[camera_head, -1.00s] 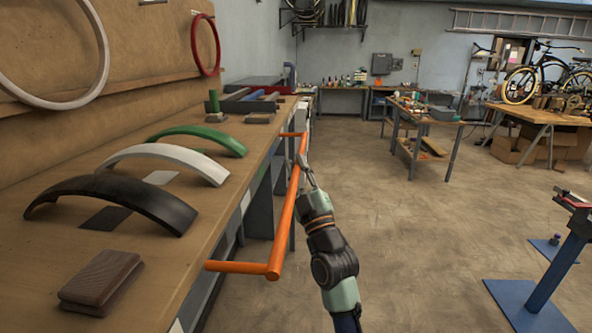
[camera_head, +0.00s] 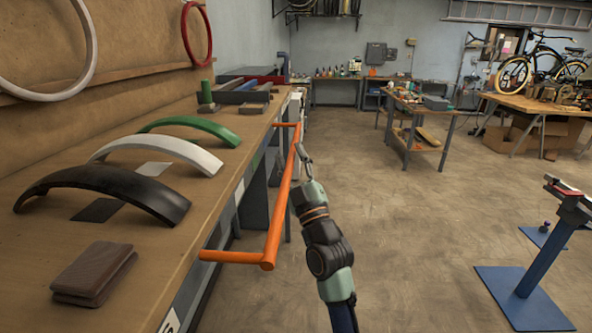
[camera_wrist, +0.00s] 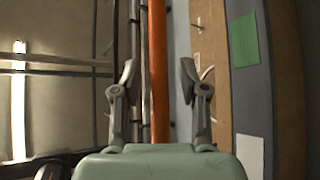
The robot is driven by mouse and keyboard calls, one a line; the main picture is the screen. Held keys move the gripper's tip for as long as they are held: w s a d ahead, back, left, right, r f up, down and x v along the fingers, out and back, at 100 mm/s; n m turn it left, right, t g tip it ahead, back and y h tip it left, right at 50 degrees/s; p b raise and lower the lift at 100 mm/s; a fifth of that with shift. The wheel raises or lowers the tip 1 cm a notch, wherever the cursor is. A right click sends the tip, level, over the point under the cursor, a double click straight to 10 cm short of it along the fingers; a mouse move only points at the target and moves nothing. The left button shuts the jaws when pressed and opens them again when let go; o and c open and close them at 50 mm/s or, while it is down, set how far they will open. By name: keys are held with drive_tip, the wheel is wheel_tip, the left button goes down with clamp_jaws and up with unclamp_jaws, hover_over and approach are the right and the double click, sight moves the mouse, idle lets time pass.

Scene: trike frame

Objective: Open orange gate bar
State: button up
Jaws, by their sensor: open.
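The orange gate bar (camera_head: 282,198) runs along the front of the workbench, with a short arm at each end reaching back to the bench edge. In the wrist view the bar (camera_wrist: 158,70) passes upright between the two spread fingers. My gripper (camera_head: 304,152) is at the bar's far part, just to its right in the head view. My gripper in the wrist view (camera_wrist: 157,80) is open, with a gap on each side of the bar. Whether the bar lies at fingertip depth I cannot tell.
The workbench (camera_head: 150,262) holds black (camera_head: 105,182), white (camera_head: 165,148) and green (camera_head: 190,126) fenders and a brown block (camera_head: 95,272). A blue stand (camera_head: 540,265) is at the right.

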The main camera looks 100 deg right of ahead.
drive_tip(key=v, duration=1.1)
drive_tip(key=shift+a+f, duration=0.15)
drive_tip(key=shift+a, duration=0.15)
